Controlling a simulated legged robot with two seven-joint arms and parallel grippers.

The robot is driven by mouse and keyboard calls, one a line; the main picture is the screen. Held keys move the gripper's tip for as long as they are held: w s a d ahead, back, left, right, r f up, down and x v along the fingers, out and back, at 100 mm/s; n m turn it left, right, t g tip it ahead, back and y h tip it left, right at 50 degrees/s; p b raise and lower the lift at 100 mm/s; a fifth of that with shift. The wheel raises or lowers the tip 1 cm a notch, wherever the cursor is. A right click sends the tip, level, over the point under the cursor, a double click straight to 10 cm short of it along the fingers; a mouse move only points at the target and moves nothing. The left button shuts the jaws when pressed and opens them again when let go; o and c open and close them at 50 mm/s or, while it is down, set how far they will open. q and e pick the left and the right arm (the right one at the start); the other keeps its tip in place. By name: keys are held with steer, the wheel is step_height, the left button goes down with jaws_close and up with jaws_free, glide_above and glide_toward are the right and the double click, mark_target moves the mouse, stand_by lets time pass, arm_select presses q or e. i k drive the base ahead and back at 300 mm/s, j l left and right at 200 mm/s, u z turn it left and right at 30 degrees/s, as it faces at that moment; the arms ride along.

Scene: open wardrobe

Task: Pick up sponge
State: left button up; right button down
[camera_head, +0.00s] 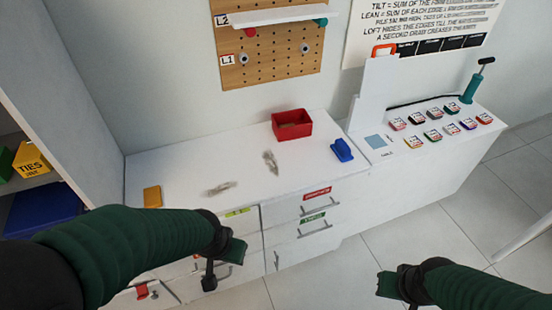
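A yellow-orange block (152,197), which looks like the sponge, lies flat at the left front of the white counter (240,160). My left gripper (222,264) is in front of the counter's drawers, to the right of the block and nearer to me. Its fingers are apart with nothing between them. My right gripper (398,294) is over the floor at the lower right, far from the block. Its fingers look apart and empty, with one partly cut off by the picture's lower edge.
Two grey-brown bundles (222,188) (271,162), a red bin (291,125) and a blue item (342,150) are on the counter. A wardrobe panel (70,95) rises at the left. A white unit (430,160) with several small colored pieces stands right.

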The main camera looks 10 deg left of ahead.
mark_target(343, 152)
steer(key=i+l+u, duration=0.2)
steer(key=i+u, duration=0.3)
steer(key=i+l+u, duration=0.5)
steer(key=j, duration=0.1)
